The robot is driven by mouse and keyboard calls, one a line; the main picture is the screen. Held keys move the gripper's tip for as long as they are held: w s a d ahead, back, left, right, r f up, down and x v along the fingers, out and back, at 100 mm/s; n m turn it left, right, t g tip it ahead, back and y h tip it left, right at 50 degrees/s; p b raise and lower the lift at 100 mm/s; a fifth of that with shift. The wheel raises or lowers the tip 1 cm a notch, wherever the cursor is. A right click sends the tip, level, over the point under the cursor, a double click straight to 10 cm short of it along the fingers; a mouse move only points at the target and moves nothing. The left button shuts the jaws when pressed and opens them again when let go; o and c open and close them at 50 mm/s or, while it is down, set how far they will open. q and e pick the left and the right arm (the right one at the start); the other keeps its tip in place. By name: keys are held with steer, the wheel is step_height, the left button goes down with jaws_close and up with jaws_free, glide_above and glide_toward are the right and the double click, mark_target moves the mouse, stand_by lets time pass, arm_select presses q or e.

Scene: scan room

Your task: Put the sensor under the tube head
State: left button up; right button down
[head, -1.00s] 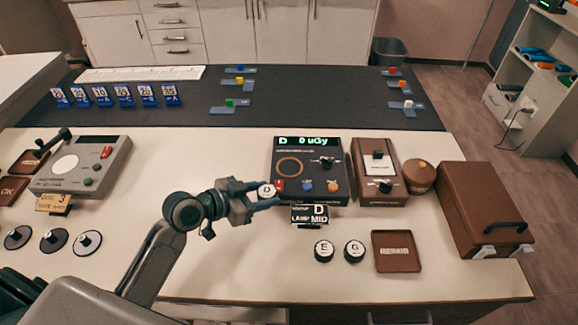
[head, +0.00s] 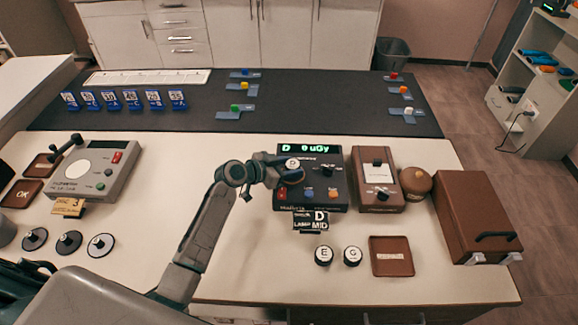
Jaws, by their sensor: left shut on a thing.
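A round white-topped sensor marked D (head: 293,163) is held in my left gripper (head: 287,170), which is shut on it. The sensor is over the upper left of a dark meter box (head: 338,187), where it hides the orange ring. I cannot tell whether it touches the box. The box's green display reads D and uGy. Two similar sensors, E (head: 324,255) and G (head: 353,256), stand on the white table in front of the box. I cannot make out a tube head. My right gripper is not in view.
A grey device (head: 95,170) stands at left.

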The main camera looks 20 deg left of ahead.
arm_select(q)
steer(key=shift+f, duration=0.65)
steer(key=shift+f, duration=0.25)
steer(key=o, duration=1)
steer(key=shift+o, duration=0.2)
steer(key=shift+r, duration=0.1)
